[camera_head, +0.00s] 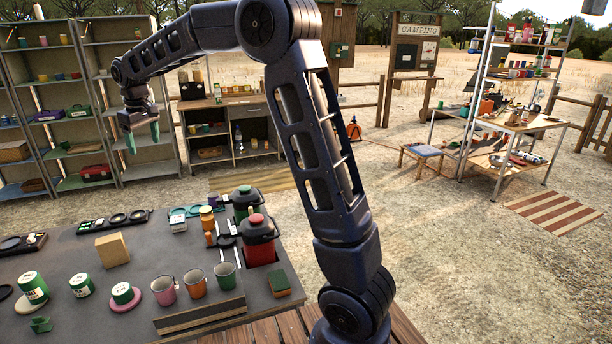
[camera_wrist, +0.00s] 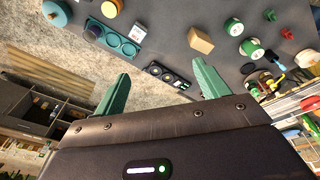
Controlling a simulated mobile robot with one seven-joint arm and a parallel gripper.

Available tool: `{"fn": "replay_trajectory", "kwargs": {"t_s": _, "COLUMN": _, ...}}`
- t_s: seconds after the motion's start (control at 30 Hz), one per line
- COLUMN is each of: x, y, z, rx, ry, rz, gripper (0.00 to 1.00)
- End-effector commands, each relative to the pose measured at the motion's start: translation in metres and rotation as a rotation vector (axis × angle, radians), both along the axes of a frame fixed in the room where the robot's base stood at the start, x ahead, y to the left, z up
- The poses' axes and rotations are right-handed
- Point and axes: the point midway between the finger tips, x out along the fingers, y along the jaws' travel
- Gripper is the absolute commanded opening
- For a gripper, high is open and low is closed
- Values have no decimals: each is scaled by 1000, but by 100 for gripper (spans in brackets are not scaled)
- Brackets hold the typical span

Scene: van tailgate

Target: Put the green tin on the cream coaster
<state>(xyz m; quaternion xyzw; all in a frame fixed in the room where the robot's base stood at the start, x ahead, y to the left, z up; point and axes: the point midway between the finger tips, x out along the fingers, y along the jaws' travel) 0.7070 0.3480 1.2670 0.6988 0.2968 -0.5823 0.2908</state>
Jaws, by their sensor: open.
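Several green tins with pale bands stand on the dark table at the left in the head view: a taller one (camera_head: 33,287), a short one (camera_head: 81,285) and one (camera_head: 122,292) on a pink coaster (camera_head: 126,303). Green tins also show at the upper right of the wrist view (camera_wrist: 251,47). No cream coaster shows clearly elsewhere. My gripper (camera_head: 143,138) is open and empty, high beyond the table's far edge, well away from the tins. Its green fingers are spread in the wrist view (camera_wrist: 160,68).
Shelves (camera_head: 85,110) and a wooden cabinet (camera_head: 225,130) stand behind. Open ground lies between them and the table.

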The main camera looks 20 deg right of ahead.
Motion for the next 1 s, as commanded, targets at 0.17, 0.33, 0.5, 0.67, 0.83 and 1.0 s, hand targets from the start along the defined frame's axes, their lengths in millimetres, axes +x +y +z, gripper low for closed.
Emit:
{"fn": "replay_trajectory", "kwargs": {"t_s": 0.17, "x": -19, "y": -79, "z": 25, "rx": 20, "ry": -25, "rz": -103, "gripper": 74}}
{"fn": "replay_trajectory", "kwargs": {"t_s": 0.33, "x": -44, "y": -147, "z": 40, "rx": 38, "ry": -49, "rz": -201, "gripper": 74}}
{"fn": "replay_trajectory", "kwargs": {"t_s": 0.5, "x": -78, "y": -210, "z": 47, "rx": 55, "ry": -70, "rz": -299, "gripper": 74}}
{"fn": "replay_trajectory", "kwargs": {"t_s": 0.67, "x": -114, "y": -263, "z": 47, "rx": 72, "ry": -91, "rz": -391, "gripper": 74}}
{"fn": "replay_trajectory", "kwargs": {"t_s": 0.83, "x": -158, "y": -312, "z": 41, "rx": 91, "ry": -115, "rz": -488, "gripper": 74}}
{"fn": "replay_trajectory", "kwargs": {"t_s": 1.0, "x": -205, "y": -354, "z": 27, "rx": 110, "ry": -139, "rz": -587, "gripper": 74}}
